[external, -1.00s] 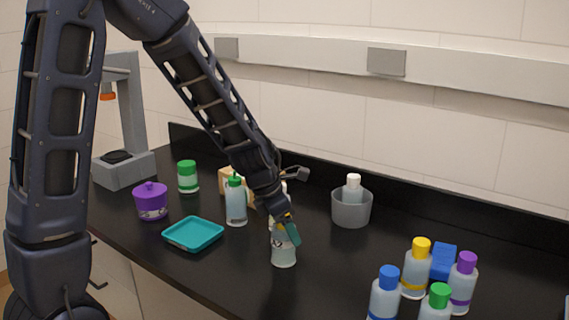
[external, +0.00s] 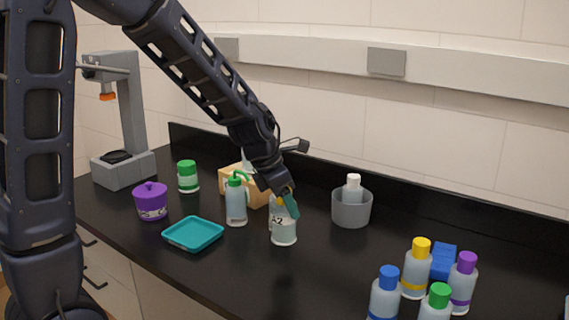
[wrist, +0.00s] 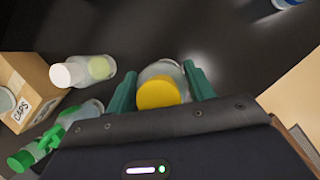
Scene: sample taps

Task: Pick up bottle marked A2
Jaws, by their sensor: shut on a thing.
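A clear bottle (external: 284,234) with a pale label stands upright at my gripper (external: 284,204). Dark marks on the label look like A2. In the wrist view my gripper (wrist: 158,78) has its two green fingers on either side of this bottle (wrist: 164,71), just below its yellow cap (wrist: 158,93). My gripper is shut on the bottle. In the external view the fingers partly hide the cap. I cannot tell whether the bottle's base touches the counter.
A green pump bottle (external: 236,205) stands close at left, before a tan box (external: 257,194) of caps. A white-capped bottle (wrist: 85,71) is near the box. A teal tray (external: 193,234) lies left, a grey cup (external: 351,208) right. Several colour-capped bottles (external: 416,270) stand front right.

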